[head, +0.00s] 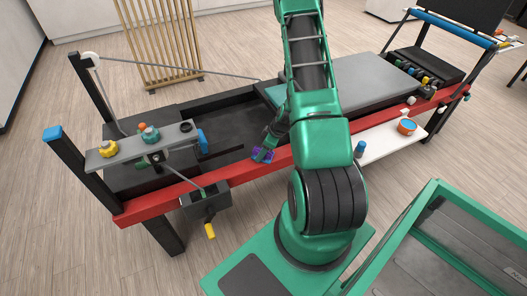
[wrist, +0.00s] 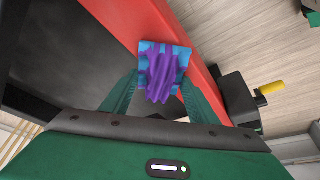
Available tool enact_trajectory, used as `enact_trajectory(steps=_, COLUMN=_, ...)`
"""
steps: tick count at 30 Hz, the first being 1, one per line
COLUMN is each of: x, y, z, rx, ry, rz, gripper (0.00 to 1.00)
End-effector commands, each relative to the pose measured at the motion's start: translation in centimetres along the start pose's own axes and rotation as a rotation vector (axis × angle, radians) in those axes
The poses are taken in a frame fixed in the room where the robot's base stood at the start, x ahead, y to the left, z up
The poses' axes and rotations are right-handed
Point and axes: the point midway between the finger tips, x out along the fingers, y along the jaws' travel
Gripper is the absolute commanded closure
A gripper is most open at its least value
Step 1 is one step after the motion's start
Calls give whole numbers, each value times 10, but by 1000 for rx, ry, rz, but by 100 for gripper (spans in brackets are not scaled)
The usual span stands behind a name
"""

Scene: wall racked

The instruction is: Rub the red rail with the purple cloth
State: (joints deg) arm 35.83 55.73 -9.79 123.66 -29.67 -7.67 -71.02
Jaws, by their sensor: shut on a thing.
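The red rail (head: 220,179) runs along the near side of a long bench-like machine in the head view. It also crosses the wrist view (wrist: 130,18) from the top left down to the right. My gripper (head: 263,150) is shut on the purple cloth (head: 263,155) at the rail's inner edge. In the wrist view, the bunched purple cloth (wrist: 162,75) sits between the green fingers of my gripper (wrist: 160,88), with blue showing around it. The cloth overlaps the rail in that view; whether it presses on the rail I cannot tell.
A black box with a yellow handle (head: 210,231) hangs outside the rail to the left. A grey plate with knobs (head: 125,152) crosses the left end. A white shelf (head: 385,143) holds an orange-and-blue bowl (head: 407,126) and a blue object (head: 360,149). A grey pad (head: 365,80) lies behind my arm.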

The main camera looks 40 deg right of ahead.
Motion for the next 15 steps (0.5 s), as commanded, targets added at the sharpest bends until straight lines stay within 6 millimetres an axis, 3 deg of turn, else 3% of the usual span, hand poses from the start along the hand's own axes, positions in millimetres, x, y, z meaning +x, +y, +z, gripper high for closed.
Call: enact_trajectory(steps=15, x=4, y=-7, z=-6, rx=0, ry=1, rz=-1, gripper=69)
